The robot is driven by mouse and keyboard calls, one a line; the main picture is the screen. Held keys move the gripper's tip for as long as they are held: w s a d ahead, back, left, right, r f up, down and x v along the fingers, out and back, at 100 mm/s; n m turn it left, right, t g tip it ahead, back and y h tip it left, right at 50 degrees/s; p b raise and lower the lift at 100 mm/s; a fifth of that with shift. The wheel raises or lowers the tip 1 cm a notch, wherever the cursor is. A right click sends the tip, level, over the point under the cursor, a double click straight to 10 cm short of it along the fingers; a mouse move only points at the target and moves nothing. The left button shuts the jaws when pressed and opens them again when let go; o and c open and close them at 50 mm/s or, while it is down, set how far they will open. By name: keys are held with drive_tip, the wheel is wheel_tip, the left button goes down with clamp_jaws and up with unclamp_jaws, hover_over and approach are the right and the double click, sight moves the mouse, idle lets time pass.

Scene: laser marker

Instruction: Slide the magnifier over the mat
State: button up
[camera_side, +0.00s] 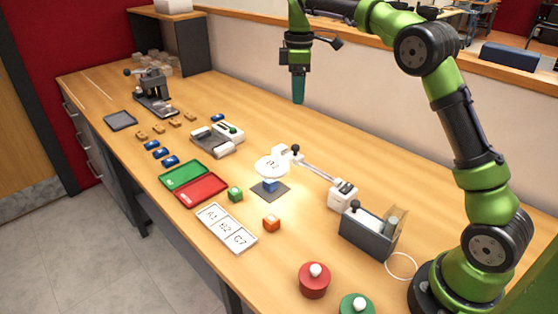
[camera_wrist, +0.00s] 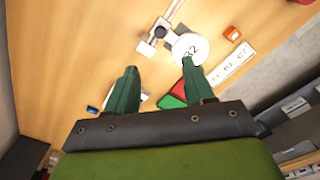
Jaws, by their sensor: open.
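The magnifier has a round white lens (camera_side: 271,166) on a rail (camera_side: 318,171) running from a white base (camera_side: 342,195), with a black knob (camera_side: 295,149) near the lens. Blurred characters show in the lens. The dark square mat (camera_side: 283,193) bears a blue block (camera_side: 270,185); the lens overlaps the block's top in the side view. In the wrist view the lens (camera_wrist: 188,49) hides what lies beneath, so I cannot tell how well it is centred over the mat. My gripper (camera_side: 298,100) is open and empty, pointing down, well above the counter and apart from the knob (camera_wrist: 160,32).
Green (camera_side: 235,194) and orange (camera_side: 271,223) blocks and a label strip (camera_side: 227,229) lie in front. Green (camera_side: 185,174) and red (camera_side: 203,189) trays are left. A grey box (camera_side: 367,234) stands right of the magnifier. The wall is behind.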

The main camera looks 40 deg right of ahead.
sight(295, 146)
wheel_tip(295, 146, down, 16)
drive_tip(key=shift+r, duration=0.25)
clamp_jaws()
idle(0.3)
